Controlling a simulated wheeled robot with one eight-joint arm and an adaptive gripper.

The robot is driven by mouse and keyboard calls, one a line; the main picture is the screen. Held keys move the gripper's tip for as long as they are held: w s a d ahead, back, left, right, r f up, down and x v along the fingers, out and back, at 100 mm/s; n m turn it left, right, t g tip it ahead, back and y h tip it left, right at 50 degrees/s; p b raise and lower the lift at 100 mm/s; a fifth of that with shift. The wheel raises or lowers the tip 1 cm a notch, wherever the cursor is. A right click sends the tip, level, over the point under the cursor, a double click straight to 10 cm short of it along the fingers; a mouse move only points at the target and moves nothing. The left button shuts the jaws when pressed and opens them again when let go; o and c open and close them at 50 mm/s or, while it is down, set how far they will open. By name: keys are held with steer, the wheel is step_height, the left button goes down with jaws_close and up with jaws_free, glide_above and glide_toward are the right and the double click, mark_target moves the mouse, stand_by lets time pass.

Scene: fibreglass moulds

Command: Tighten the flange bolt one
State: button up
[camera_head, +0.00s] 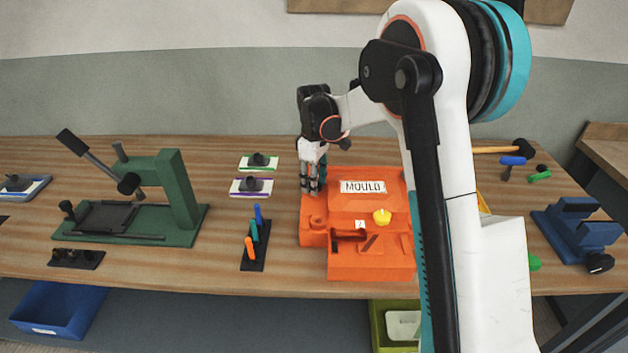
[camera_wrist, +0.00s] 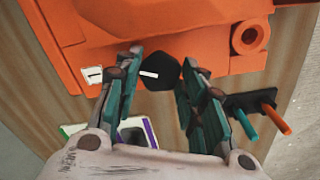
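An orange mould (camera_head: 372,262) stands on the bench, with a plate reading MOULD. In the wrist view, a black hexagonal bolt head (camera_wrist: 162,72) with a white mark sits on the orange mould flange (camera_wrist: 215,30). A small tag reading 1 (camera_wrist: 93,75) is left of it. My gripper (camera_wrist: 162,58) is open. Its two fingers stand on either side of the bolt head, with a narrow gap visible; whether either finger touches is unclear. In the head view, my gripper (camera_head: 312,188) points down over the mould's left back corner and hides the bolt there.
A black rack (camera_head: 254,258) with coloured-handled tools stands left of the mould. A green press (camera_head: 180,200) is further left, and a blue vice (camera_head: 580,232) is at right. A yellow knob (camera_head: 382,217) and a tag reading 2 (camera_head: 360,224) are on the mould.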

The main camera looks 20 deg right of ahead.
steer(key=o, duration=0.4)
